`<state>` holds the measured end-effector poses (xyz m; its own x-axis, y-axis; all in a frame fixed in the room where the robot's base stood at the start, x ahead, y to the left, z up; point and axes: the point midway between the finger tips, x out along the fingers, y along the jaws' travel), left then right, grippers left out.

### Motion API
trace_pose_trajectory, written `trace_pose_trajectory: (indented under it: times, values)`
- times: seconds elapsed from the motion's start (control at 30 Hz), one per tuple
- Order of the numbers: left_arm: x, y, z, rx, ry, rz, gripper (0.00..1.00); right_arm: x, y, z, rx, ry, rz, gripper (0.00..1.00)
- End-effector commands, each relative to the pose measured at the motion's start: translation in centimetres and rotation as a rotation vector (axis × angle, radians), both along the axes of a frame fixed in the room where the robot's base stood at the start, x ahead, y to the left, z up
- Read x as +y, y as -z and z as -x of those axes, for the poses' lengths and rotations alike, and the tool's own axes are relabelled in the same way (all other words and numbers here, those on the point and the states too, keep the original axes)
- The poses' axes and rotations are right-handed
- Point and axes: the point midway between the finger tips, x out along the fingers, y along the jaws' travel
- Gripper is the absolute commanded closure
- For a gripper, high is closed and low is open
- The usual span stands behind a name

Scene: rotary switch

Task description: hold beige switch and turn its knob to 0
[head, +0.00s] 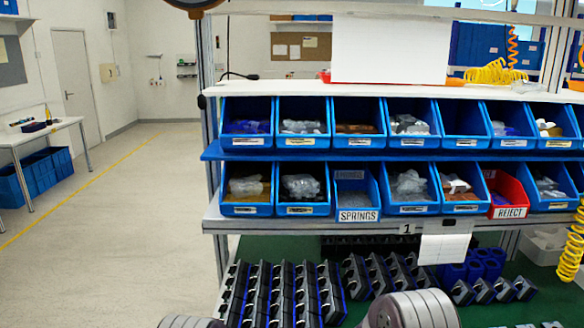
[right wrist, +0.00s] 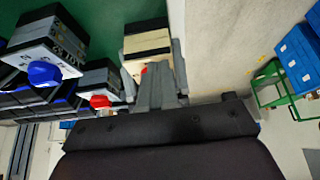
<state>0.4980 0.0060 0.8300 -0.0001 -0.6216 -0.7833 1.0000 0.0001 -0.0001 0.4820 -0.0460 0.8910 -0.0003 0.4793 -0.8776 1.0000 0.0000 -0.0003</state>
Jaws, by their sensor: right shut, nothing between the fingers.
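A beige switch (right wrist: 147,42) with a black end shows at the top middle of the right wrist view. Its red knob (right wrist: 144,70) is mostly hidden behind my fingers, so its setting cannot be read. My right gripper (right wrist: 160,66) is shut and empty, with its grey fingertips in front of the switch's knob side. Whether they touch it cannot be told. Narrow grey parts flank the switch; I cannot tell what they are. My left gripper cannot be made out in either view. No gripper shows in the head view.
A white switch with a blue knob (right wrist: 44,72) and another with a red knob (right wrist: 99,101) stand left of the fingers. The head view shows blue bins (head: 246,142), a red reject bin (head: 508,196) and black rows of parts (head: 282,290) on the green bench. Floor lies left.

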Motion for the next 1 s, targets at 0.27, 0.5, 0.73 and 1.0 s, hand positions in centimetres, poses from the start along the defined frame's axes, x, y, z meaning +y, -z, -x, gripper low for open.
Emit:
trace_pose_trajectory:
  times: [0.27,0.5,0.73,1.0]
  values:
    - [0.0,0.01,0.02,0.0,0.0,0.0,0.59,0.31,-0.01,-0.16,0.0,-0.001,0.0,1.0]
    - [0.0,0.01,0.02,0.001,0.001,0.0,0.59,0.56,-0.01,-0.28,0.0,-0.001,0.0,1.0]
    - [0.0,0.01,0.02,0.001,0.001,0.0,0.59,0.69,-0.01,-0.33,0.0,0.0,0.0,1.0]
    - [0.0,0.01,0.02,0.001,0.001,0.0,0.59,0.67,0.0,-0.37,0.0,0.0,0.0,1.0]
